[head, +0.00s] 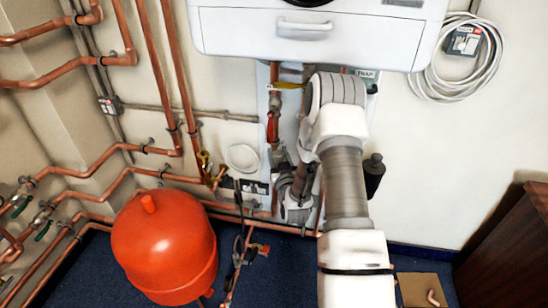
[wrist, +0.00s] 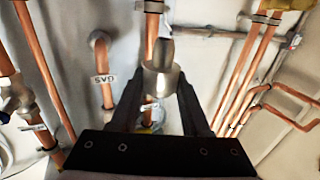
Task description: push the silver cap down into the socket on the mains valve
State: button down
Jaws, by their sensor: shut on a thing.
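In the wrist view my gripper (wrist: 161,84) is shut on the silver cap (wrist: 160,79), a short metal cylinder held between the two black fingertips. A narrower grey cylindrical piece (wrist: 165,48) shows just beyond the cap; I cannot tell whether it is part of the cap or a separate part. A copper pipe (wrist: 152,30) runs behind it. I cannot make out the mains valve's socket, nor whether the cap touches it. In the head view my arm hides the fingertips and the cap.
Copper pipes (wrist: 250,60) stand close on the right and a pipe with a GAS label (wrist: 105,78) on the left in the wrist view. In the head view a white boiler (head: 310,35) hangs above, and a red tank (head: 165,245) stands at lower left.

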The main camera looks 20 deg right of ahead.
jog(key=w+a+f+n+y+b, duration=0.2)
jog(key=w+a+b, duration=0.4)
jog(key=w+a, duration=0.4)
jog(key=w+a+f+n+y+b, duration=0.1)
jog(key=w+a+y+b, duration=0.3)
jog(key=w+a, duration=0.7)
jog(key=shift+w+a+f+n+b, duration=0.25)
jog(key=shift+w+f+n+b, duration=0.2)
jog(key=shift+w+b, duration=0.4)
dwell(1.0)
jog(key=shift+f, duration=0.15)
dwell(0.4)
jog(key=shift+f+b, duration=1.25)
jog(key=shift+b, duration=0.05)
jog(key=shift+f, duration=0.75)
dwell(0.6)
